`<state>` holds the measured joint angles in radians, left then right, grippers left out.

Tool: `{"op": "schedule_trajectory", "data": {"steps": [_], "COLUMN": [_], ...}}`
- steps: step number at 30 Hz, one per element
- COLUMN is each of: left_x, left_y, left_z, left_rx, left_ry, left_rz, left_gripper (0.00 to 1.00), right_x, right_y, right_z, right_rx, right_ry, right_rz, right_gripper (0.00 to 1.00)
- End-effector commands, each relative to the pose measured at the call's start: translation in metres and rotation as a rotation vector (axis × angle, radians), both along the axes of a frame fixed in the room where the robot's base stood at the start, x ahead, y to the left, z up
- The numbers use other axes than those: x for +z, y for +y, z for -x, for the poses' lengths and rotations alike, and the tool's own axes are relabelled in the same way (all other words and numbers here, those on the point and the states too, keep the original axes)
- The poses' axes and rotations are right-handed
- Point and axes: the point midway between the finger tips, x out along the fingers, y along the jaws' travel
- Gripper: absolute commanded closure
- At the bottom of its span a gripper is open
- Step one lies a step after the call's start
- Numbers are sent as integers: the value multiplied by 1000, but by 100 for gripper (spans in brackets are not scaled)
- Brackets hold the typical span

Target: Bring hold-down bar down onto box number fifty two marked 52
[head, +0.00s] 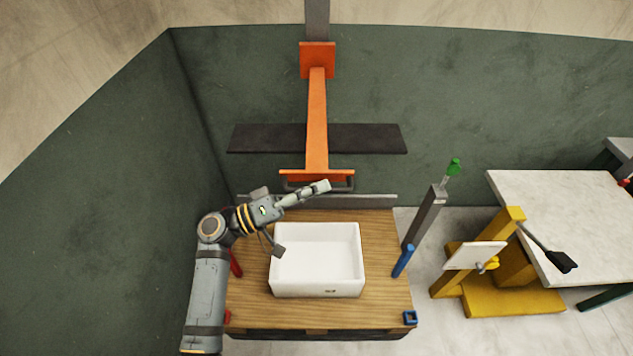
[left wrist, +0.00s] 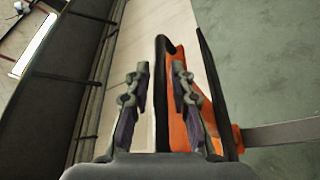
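The orange hold-down bar (head: 317,120) reaches forward from a grey upright on the back wall and is raised above and behind the white box. A dark handle (head: 350,184) runs along its front end. My left gripper (head: 324,186) is at the handle. In the left wrist view, the fingers (left wrist: 159,90) are apart, with the dark handle (left wrist: 161,75) between them and gaps visible on both sides. My right gripper is not in view.
The wooden platform (head: 385,270) has red and blue corner pieces. A grey post with a green knob (head: 453,167) leans at its right. Further right are a yellow stand (head: 513,300) and a pale-topped table (head: 565,215). A dark shelf (head: 375,138) crosses behind the bar.

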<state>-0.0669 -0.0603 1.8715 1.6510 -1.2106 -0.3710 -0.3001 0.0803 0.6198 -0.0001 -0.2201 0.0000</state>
Motion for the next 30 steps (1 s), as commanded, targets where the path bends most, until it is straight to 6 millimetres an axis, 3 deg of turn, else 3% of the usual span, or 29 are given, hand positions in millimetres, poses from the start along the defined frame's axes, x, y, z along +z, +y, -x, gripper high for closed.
{"op": "schedule_trajectory", "data": {"steps": [8,13,25,30], "left_x": [-1,-1,-1,-18], "left_y": [-2,-2,-2,-2], "left_z": [-1,-1,-1,-1], "left_rx": [0,0,0,0], "left_ry": [-1,0,0,0], "left_rz": [-2,-1,0,0], "left_gripper": [78,100,100,100], "right_x": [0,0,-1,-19], "right_y": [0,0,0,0], "right_z": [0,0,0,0], "right_rx": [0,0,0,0], "right_ry": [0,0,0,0], "right_rz": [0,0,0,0], "right_gripper": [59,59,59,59]}}
